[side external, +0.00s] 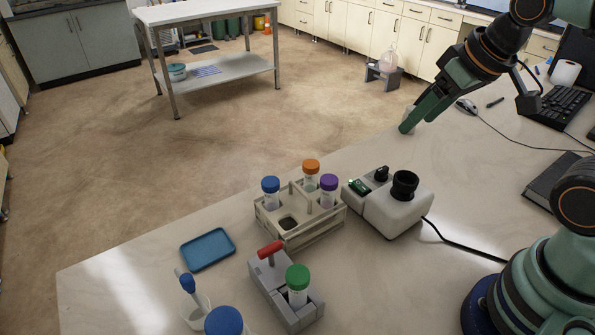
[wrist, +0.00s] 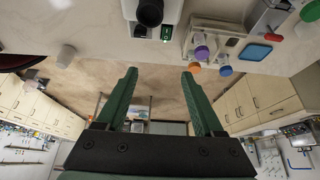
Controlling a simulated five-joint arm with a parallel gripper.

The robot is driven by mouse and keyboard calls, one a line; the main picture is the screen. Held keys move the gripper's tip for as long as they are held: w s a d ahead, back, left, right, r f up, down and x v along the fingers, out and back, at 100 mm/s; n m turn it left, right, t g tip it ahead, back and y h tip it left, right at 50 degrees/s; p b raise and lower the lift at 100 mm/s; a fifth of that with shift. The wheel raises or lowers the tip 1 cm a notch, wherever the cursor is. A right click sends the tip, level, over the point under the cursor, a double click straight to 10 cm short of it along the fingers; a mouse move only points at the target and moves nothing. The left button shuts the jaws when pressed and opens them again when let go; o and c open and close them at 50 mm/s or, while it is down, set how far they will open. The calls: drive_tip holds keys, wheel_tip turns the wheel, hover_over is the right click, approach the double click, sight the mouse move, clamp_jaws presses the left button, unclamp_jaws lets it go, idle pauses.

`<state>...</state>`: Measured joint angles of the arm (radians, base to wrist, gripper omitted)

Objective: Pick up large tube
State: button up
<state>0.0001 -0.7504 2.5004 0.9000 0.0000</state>
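Several capped tubes are in view; I cannot tell for sure which is the large tube. A green-capped tube (side external: 298,285) stands upright in a grey holder (side external: 267,283) with a red handle. Blue-capped (side external: 270,191), orange-capped (side external: 311,175) and purple-capped (side external: 328,190) tubes stand in a beige rack (side external: 300,230). A larger blue cap (side external: 223,321) is cut off at the bottom edge. My gripper (side external: 405,128) is raised at the upper right, apart from all tubes. In the wrist view my gripper (wrist: 160,72) is open and empty.
A white instrument (side external: 390,208) with a black round port stands right of the rack, its cable running right. A blue tray (side external: 208,250) and a cup with a dropper (side external: 194,308) lie left. Keyboard (side external: 553,107) and mouse (side external: 467,106) are at the right.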

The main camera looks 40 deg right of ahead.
drive_tip(key=shift+a, duration=0.1)
drive_tip(key=m+g, duration=0.6)
drive_tip(key=m, duration=0.4)
hover_over(298, 273)
drive_tip(key=f, duration=1)
drive_tip(key=shift+s+a+f, duration=0.15)
drive_tip(key=shift+s+f, duration=0.15)
drive_tip(key=shift+s, duration=0.05)
drive_tip(key=shift+w+f, duration=0.2)
drive_tip(key=shift+f, duration=1.2)
drive_tip(key=shift+w+f, duration=0.15)
drive_tip(key=shift+f, duration=1.2)
clamp_jaws()
